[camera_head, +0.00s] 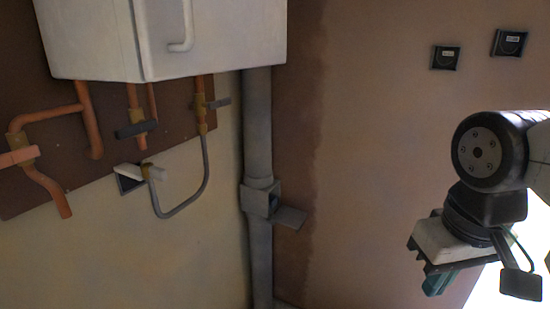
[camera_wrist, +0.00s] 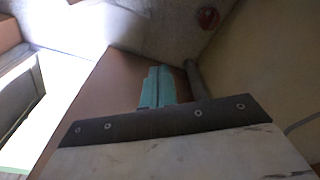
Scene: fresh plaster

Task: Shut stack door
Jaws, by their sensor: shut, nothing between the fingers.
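The grey soil stack (camera_head: 258,130) runs down the corner in the head view. Its access door (camera_head: 289,217) is a small grey flap that stands open, sticking out to the right of the boxy access collar (camera_head: 261,198). My gripper (camera_head: 438,284) is at the right of the head view, well apart from the door, pointing down and away from it. In the wrist view its teal fingers (camera_wrist: 157,88) are together with nothing between them. The stack seems to show as a grey pipe (camera_wrist: 195,80) behind the fingers; the door cannot be made out there.
A white boiler cabinet (camera_head: 215,38) hangs at the upper left, with copper pipes (camera_head: 83,120) and a grey hose (camera_head: 205,180) below it. Two dark wall boxes (camera_head: 445,57) are on the right wall. The space between the stack and my arm looks clear.

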